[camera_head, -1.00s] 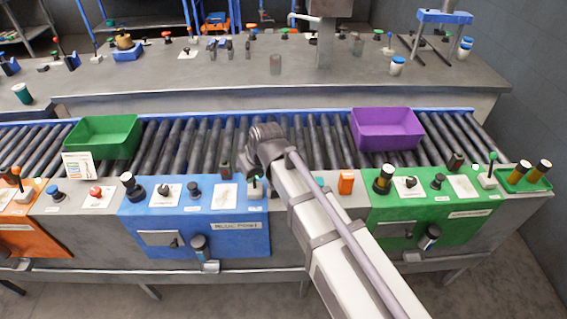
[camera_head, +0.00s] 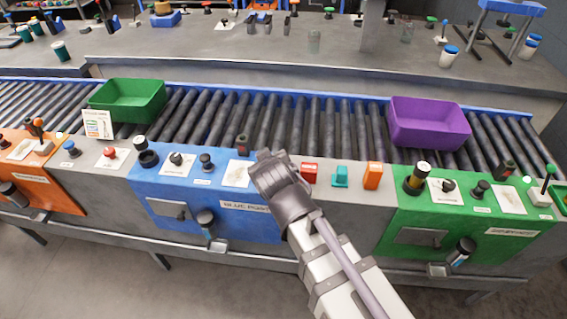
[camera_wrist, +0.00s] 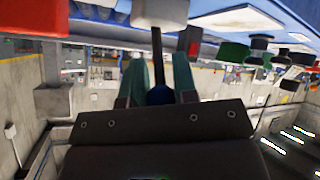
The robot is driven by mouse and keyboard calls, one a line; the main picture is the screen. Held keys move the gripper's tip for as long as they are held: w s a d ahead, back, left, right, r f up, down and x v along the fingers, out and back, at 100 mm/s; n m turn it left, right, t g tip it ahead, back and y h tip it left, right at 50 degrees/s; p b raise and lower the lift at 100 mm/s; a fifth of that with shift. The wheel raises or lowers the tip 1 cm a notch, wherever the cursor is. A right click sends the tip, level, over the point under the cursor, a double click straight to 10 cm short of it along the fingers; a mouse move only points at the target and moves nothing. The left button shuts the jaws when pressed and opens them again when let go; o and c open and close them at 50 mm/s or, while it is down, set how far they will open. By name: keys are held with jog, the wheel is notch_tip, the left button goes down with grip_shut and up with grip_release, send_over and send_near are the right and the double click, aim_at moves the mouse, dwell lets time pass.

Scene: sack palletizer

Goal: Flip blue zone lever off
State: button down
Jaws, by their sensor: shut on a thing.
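The blue zone panel (camera_head: 165,190) slopes along the front of the conveyor, left of my arm. In the wrist view a lever with a white base (camera_wrist: 160,12), a dark stem (camera_wrist: 157,45) and a dark blue knob (camera_wrist: 159,95) stands between the teal fingers of my gripper (camera_wrist: 160,72). The fingers are closed in on the lever near its knob. In the head view my wrist covers the right end of the panel, hiding the fingers and lever. The lever's exact tilt cannot be told.
A red block (camera_head: 309,172), a teal block (camera_head: 340,176) and an orange block (camera_head: 373,175) stand right of my wrist. The green panel (camera_head: 400,215) lies beyond. A green bin (camera_head: 128,103) and a purple bin (camera_head: 430,128) sit on the roller conveyor (camera_head: 275,130) behind.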

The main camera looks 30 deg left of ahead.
dwell(0.4)
jog(key=c, duration=1)
grip_release()
jog(key=shift+s+d+r, duration=0.1)
